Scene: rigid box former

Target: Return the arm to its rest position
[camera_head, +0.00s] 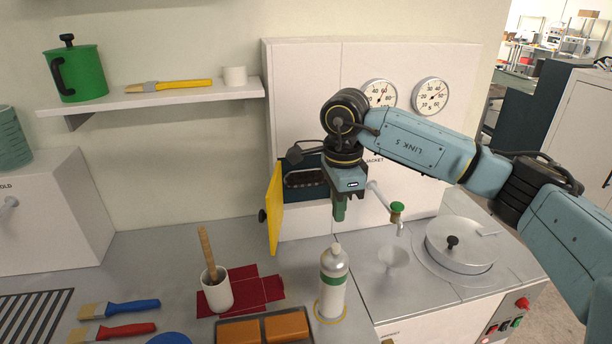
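My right arm (415,145) comes in from the right edge and reaches across in front of the white cabinet. My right gripper (339,208) points down at the arm's end, in front of the cabinet and above the bottle. Its green fingertips are seen narrow and close together, so I cannot tell whether they are open or shut. I see no object hanging from them. My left gripper is not in view.
A yellow door (275,208) stands open on the cabinet, left of my gripper. A bottle (333,283) stands below it. A green-topped tap (397,209), funnel (393,258) and lidded pot (460,246) lie to the right. A cup (217,292) stands on red cloth.

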